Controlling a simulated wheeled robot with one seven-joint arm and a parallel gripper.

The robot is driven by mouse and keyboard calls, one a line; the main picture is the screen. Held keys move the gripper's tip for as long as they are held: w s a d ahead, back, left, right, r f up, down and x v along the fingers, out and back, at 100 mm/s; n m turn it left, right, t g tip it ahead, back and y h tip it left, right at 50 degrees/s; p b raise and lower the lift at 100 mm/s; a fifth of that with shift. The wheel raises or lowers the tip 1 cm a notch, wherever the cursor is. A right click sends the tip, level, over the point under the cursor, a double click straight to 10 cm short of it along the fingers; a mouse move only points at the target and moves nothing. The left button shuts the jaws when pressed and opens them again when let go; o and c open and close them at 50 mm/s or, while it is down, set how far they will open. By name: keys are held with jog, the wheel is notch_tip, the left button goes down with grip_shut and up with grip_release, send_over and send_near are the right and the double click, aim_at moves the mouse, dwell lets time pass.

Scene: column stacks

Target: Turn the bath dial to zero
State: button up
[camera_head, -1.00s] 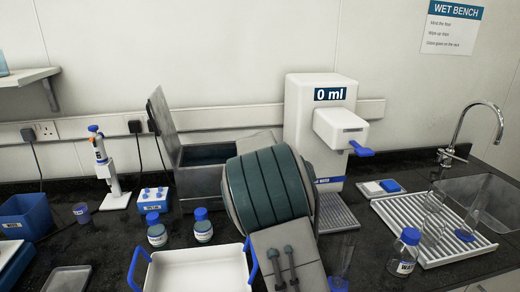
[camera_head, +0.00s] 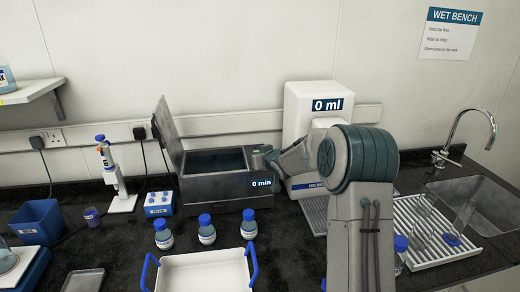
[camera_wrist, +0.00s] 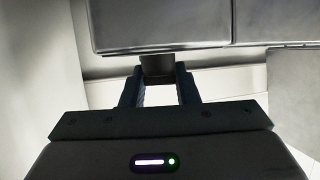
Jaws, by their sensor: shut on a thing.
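The water bath (camera_head: 215,190) is a grey metal box with its lid (camera_head: 167,130) raised. Its front readout (camera_head: 262,183) shows "0 min". My gripper (camera_head: 272,158) is at the right end of the bath, mostly hidden in the head view by my own arm. In the wrist view, my gripper (camera_wrist: 159,88) has its two fingers on either side of a small dark block, which looks like the dial (camera_wrist: 157,66), just below a grey metal body. The gripper is shut on it. Any mark on the dial cannot be made out.
Several blue-capped bottles (camera_head: 207,232) stand in front of the bath, behind a white tray (camera_head: 205,274) with blue handles. A dispenser (camera_head: 312,100) reading "0 ml" stands behind my arm. A pipette stand (camera_head: 118,175) and blue tube rack (camera_head: 159,204) are left of the bath.

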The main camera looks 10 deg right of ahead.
jog(key=shift+d+r+n+g+y+p, duration=0.1)
jog(key=shift+r+n+g+y+p, duration=0.1)
jog(key=shift+n+y+p, duration=0.65)
jog(key=shift+r+n+g+y+p, duration=0.1)
jog(key=shift+n+g+y+p, duration=0.25)
jog(key=shift+p, duration=0.85)
jog(key=shift+f+n+g+y+p, duration=0.2)
jog(key=shift+n+g+y+p, duration=0.25)
jog(key=shift+n+y+p, duration=0.55)
jog(key=shift+y, duration=0.3)
jog(key=o, duration=0.9)
jog(key=shift+w+f, duration=0.1)
jog(key=shift+o, duration=0.2)
jog(key=shift+f+m+t+h+b, duration=0.1)
jog(key=shift+m+t+h+b, duration=0.5)
jog(key=shift+m+h+b, duration=0.5)
jog(key=b, duration=0.1)
jog(key=m+h+b, duration=0.1)
jog(key=shift+a+f+t+h+b, duration=0.15)
jog(key=shift+a+t+h+b, duration=0.15)
jog(key=shift+b, duration=0.1)
